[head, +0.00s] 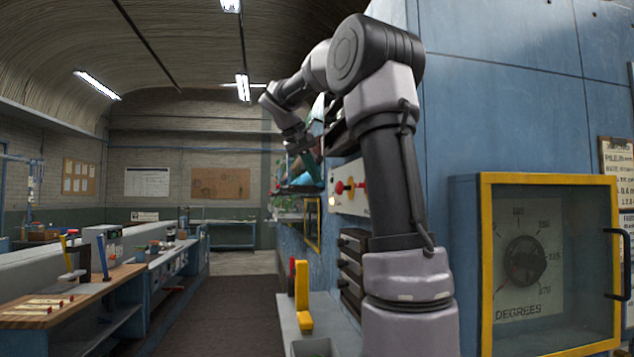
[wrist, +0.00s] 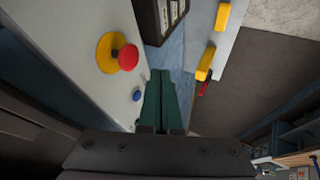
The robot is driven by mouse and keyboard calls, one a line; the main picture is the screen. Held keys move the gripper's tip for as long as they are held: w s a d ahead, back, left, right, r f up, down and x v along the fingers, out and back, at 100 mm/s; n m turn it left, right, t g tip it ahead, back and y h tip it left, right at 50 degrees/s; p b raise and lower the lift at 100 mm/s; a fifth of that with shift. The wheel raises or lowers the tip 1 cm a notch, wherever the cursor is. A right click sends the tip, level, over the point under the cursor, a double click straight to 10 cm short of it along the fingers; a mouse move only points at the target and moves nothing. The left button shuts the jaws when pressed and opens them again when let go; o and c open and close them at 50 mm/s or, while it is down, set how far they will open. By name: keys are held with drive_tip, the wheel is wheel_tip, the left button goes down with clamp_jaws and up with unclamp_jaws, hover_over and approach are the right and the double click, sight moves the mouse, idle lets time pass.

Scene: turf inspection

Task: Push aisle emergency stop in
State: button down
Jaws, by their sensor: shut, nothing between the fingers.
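The emergency stop (wrist: 128,57) is a red mushroom button on a round yellow collar, on a pale upright panel (wrist: 60,45) in the wrist view. The panel (head: 349,202) also shows in the head view, beyond my arm, with red and yellow parts on it. My gripper (wrist: 160,74) has green fingers, shut together with nothing between them. In the wrist view the fingers are to the right of and below the button, apart from it. In the head view the fingertips are hard to make out.
A small blue button (wrist: 137,95) sits on the panel near my fingers. Dark drawers (head: 352,262) are below the panel. A yellow upright piece (head: 302,300) stands on a grey ledge. A yellow-framed case (head: 481,270) is at the right. The aisle floor (head: 222,310) is clear.

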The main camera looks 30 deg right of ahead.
drive_tip(key=v, duration=0.8)
drive_tip(key=shift+f, duration=0.15)
drive_tip(key=shift+a, duration=0.15)
drive_tip(key=s+a+f+t+y, duration=0.2)
drive_tip(key=s+a+f+y, duration=0.2)
drive_tip(key=s+f, duration=0.7)
drive_tip(key=s+a+f+t+y, duration=0.2)
drive_tip(key=s+a+f+y, duration=0.2)
drive_tip(key=s+a+f, duration=0.3)
drive_tip(key=s+f, duration=0.5)
drive_tip(key=shift+a+f+y, duration=0.4)
drive_tip(key=shift+s, duration=0.15)
